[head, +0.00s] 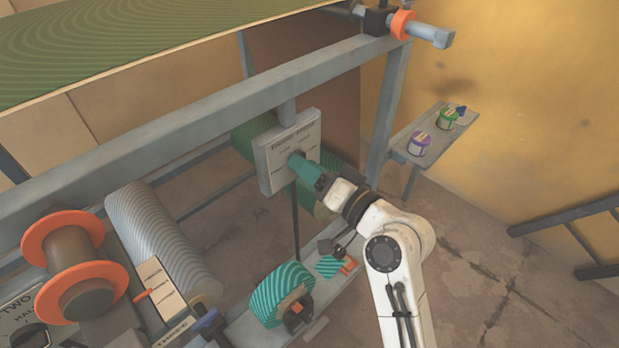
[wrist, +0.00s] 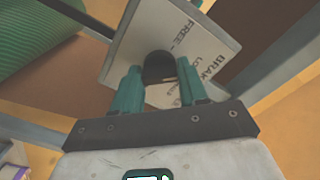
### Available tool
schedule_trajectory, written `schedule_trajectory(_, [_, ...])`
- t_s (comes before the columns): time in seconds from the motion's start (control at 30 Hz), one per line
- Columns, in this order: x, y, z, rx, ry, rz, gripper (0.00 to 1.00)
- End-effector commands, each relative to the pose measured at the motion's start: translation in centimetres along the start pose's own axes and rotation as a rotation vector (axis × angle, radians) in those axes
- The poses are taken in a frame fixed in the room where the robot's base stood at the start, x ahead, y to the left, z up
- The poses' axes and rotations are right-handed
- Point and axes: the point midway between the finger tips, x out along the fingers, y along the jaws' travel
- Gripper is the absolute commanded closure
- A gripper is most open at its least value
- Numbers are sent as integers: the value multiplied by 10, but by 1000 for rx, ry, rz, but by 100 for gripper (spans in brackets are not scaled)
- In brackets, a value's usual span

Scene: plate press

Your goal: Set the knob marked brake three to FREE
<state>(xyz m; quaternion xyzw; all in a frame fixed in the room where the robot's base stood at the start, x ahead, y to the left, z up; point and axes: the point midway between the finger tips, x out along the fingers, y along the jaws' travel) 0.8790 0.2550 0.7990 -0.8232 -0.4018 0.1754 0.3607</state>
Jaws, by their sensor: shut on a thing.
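A pale square plate (head: 267,172) is fixed to the grey frame, with dark lettering on its face. In the wrist view the plate (wrist: 205,35) fills the upper middle, and I read "FREE" and the start of "BRAKE" on it; its number is not readable. A dark rounded knob (wrist: 158,66) stands on it. My gripper (wrist: 160,82) is shut on the knob, one green finger on each side. In the head view my gripper (head: 296,160) reaches the plate's face and hides the knob. Which mark the knob points to, I cannot tell.
A metal beam (head: 190,127) crosses above the plate. Striped rollers and an orange-flanged spool (head: 75,265) stand at left. A low shelf (head: 335,300) with a green striped roll (head: 275,293) lies below my arm. A wall shelf (head: 425,133) holds tins at right.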

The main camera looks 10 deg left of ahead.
Motion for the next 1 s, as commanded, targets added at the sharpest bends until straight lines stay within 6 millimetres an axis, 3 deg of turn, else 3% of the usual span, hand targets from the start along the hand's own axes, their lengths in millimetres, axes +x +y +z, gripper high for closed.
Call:
schedule_trajectory(0.6, [0,6,5,-566,-6,2,88])
schedule_trajectory(1.0, [0,4,4,-788,-8,1,88])
